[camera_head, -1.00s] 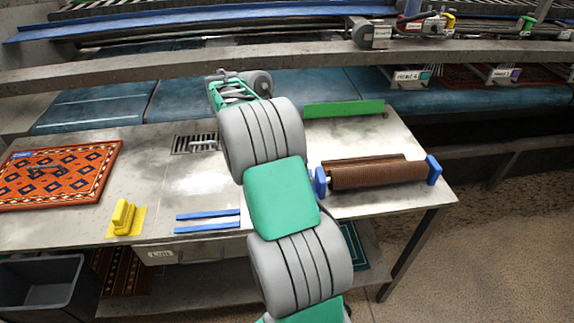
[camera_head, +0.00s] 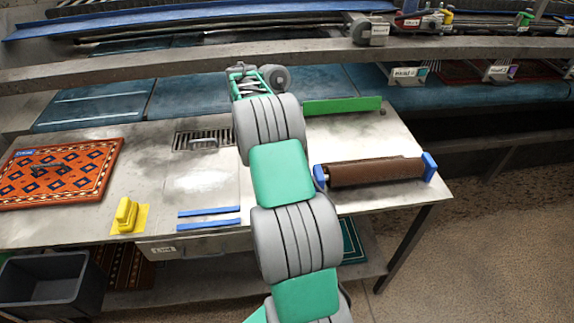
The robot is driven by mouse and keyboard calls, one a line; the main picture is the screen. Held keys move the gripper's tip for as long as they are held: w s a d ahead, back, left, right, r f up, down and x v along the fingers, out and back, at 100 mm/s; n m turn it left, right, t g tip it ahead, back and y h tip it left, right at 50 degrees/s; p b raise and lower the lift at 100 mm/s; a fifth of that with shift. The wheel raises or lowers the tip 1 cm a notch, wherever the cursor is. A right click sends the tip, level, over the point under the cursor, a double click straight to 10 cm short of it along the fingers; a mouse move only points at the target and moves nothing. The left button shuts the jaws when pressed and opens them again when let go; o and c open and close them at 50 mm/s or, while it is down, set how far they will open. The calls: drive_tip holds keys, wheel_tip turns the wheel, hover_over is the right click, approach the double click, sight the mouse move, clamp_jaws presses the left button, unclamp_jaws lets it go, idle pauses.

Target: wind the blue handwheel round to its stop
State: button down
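I cannot pick out the blue handwheel for certain. Several small fittings with red, yellow and green handles (camera_head: 437,22) sit on the rail at the upper right, too small to make out well. My arm reaches from the bottom centre over the table to the back. My gripper (camera_head: 240,69) is at its far end, above the back of the table, left of those fittings. Its fingers are too small and too hidden by the arm to tell whether they are open or shut. I see nothing clearly held.
The metal table (camera_head: 80,225) holds an orange patterned rug (camera_head: 55,190), a yellow block (camera_head: 128,215), blue strips (camera_head: 208,224), a drain grate (camera_head: 197,141), a green board (camera_head: 342,105) and a brown roller (camera_head: 377,172) between blue end plates. A grey bin (camera_head: 45,285) stands front left. Concrete rails cross behind.

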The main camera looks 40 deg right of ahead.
idle(0.4)
drive_tip(key=c, duration=0.9)
unclamp_jaws()
drive_tip(key=p+v, duration=0.7)
drive_tip(key=p, duration=0.2)
drive_tip(key=shift+r, duration=0.4)
drive_tip(key=shift+w, duration=0.1)
